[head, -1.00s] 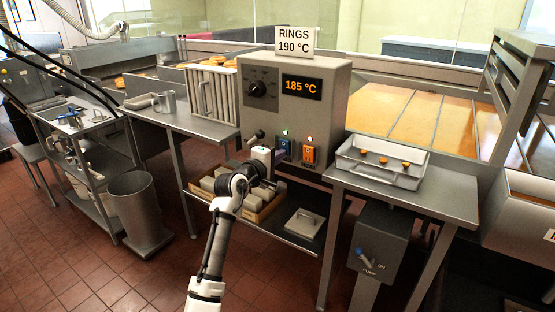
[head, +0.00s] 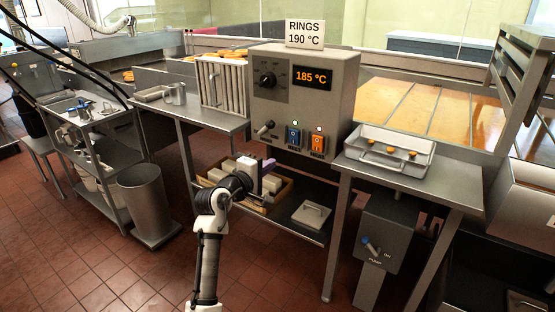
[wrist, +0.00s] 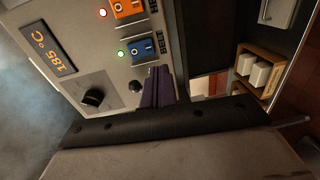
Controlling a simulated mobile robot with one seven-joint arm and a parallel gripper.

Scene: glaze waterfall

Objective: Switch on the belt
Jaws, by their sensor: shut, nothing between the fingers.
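The grey control box (head: 303,95) stands between the two tables. Its front has a blue switch (head: 293,137) with a green lamp above it and an orange switch (head: 317,144) beside it. In the wrist view the lamp by the orange switch (wrist: 128,7) is red and the one by the blue switch (wrist: 142,47) is green. A small lever with a dark knob (head: 266,127) sits left of the switches.
The display (head: 313,78) reads 185 °C; the sign (head: 304,33) says RINGS 190 °C. A wooden crate of pale blocks (head: 283,191) sits on the shelf below. A tray (head: 375,163) with small orange items stands right. A pump switch box (head: 385,240) is below it.

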